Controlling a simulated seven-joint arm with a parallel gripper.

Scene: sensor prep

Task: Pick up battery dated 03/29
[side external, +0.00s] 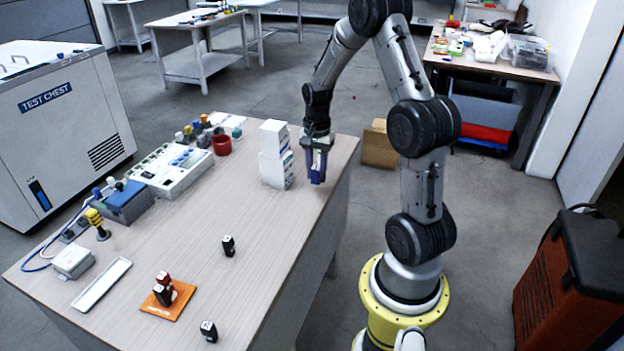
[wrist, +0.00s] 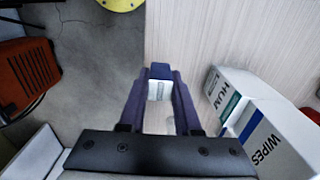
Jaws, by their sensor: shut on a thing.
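My gripper (side external: 317,180) is low over the table's right edge, beside the stacked white boxes. In the wrist view its purple fingers (wrist: 159,85) are shut on a small pale thing (wrist: 158,91) at the tips; its kind and any date cannot be read. A black battery-like piece with a pale marking (side external: 228,246) stands mid-table. Another (side external: 209,331) stands at the front edge. A dark and red pair (side external: 164,289) stands on an orange mat (side external: 157,311). No dates are legible on any of them.
White boxes (side external: 275,156) stand close to my gripper; the wrist view shows them marked HUM (wrist: 232,97) and WIPES (wrist: 272,140). A red cup (side external: 222,146), a white device (side external: 170,172) and a white tray (side external: 101,284) lie left. The table's middle is mostly clear.

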